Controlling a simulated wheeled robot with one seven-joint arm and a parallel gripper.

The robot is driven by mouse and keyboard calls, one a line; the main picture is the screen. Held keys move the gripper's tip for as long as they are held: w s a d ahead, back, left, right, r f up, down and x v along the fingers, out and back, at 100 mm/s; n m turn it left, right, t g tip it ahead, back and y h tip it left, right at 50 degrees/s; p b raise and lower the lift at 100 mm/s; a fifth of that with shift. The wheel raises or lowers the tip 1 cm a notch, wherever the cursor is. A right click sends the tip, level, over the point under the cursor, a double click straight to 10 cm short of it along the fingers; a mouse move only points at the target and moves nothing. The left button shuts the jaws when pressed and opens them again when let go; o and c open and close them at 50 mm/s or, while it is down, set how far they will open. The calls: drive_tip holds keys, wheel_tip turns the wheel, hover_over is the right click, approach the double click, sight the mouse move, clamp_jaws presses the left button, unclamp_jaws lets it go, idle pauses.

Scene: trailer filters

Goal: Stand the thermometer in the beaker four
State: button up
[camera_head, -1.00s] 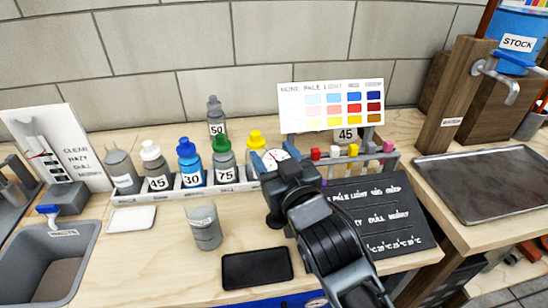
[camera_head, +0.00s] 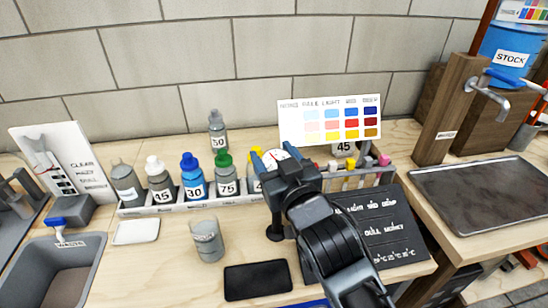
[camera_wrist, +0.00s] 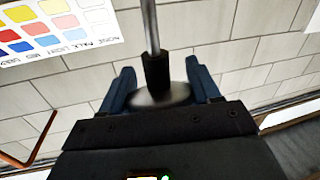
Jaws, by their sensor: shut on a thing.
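My gripper (camera_head: 276,161) is in the middle of the head view, above the bench. Its blue fingers are closed on the thermometer (camera_head: 283,155), whose round white dial faces up at the head camera. In the wrist view the dial's underside (camera_wrist: 160,95) sits between the blue fingers, and its metal stem (camera_wrist: 150,25) runs out of the top of the picture. The stem is hidden in the head view. A grey beaker (camera_head: 208,243) stands upright on the bench, left of and in front of the gripper. Its label is too small to read, so I cannot tell if it is beaker four.
A rack (camera_head: 160,208) of capped bottles stands behind the beaker. A white tray (camera_head: 136,231) and a black mat (camera_head: 258,280) lie nearby. A sink (camera_head: 82,277) is at left.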

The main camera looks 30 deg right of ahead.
drive_tip(key=shift+r+p, duration=2)
drive_tip(key=shift+r, duration=0.7)
